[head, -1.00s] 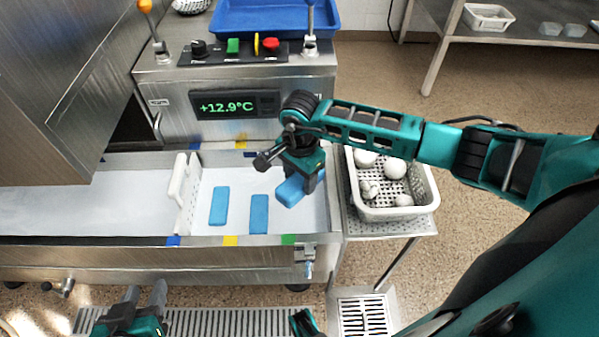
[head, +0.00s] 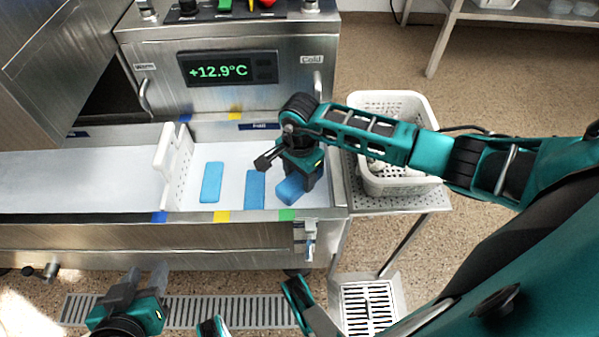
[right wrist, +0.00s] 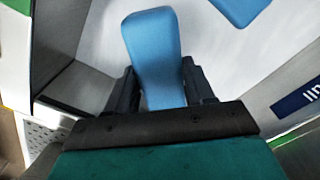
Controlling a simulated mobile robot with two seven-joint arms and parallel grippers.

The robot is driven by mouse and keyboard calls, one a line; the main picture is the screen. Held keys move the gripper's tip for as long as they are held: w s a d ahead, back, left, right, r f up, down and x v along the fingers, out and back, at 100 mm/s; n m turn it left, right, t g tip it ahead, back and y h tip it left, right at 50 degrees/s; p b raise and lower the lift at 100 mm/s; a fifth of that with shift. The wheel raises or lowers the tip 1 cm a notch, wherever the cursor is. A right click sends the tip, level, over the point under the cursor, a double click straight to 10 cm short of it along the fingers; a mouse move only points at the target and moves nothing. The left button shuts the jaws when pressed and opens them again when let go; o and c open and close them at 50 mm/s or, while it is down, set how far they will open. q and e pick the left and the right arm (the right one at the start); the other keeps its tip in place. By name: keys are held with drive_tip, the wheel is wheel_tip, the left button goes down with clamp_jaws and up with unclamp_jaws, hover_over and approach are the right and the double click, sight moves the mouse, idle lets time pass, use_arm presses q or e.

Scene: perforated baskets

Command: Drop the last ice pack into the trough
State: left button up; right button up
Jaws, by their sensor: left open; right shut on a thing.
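The trough (head: 231,168) is a white-lined steel basin with a white perforated divider (head: 171,170). Two blue ice packs, one on the left (head: 211,182) and one in the middle (head: 255,188), lie apart in its right section. My right gripper (head: 298,180) is shut on a third blue ice pack (head: 288,190) at the right end of the trough, near the front edge. The held pack (right wrist: 153,50) shows between the fingers in the right wrist view; I cannot tell whether it touches the floor. My left gripper (head: 147,276) is open and empty, in front of the trough.
A white perforated basket (head: 430,118) stands on a perforated side shelf (head: 398,203) right of the trough, partly hidden by my right arm. A panel reading +12.9°C (head: 228,68) is behind. A floor grate (head: 240,310) lies in front.

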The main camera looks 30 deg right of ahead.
sight(300, 176)
use_arm(q)
drive_tip(key=shift+d+f, duration=0.1)
drive_tip(key=shift+d, duration=0.05)
use_arm(e)
drive_tip(key=shift+f, duration=0.1)
drive_tip(key=o, duration=0.8)
use_arm(q)
drive_tip(key=shift+a, duration=0.2)
use_arm(e)
drive_tip(key=o, duration=0.5)
use_arm(q)
drive_tip(key=shift+s+a+r+y+p, duration=0.15)
drive_tip(key=shift+a+r+p, duration=0.25)
drive_tip(key=shift+p, duration=0.55)
drive_tip(key=shift+s+a+r+y+p, duration=0.15)
drive_tip(key=shift+r+p, duration=0.3)
drive_tip(key=shift+p, duration=0.5)
use_arm(e)
wheel_tip(300, 176, up, 13)
use_arm(q)
drive_tip(key=shift+d+r, duration=0.1)
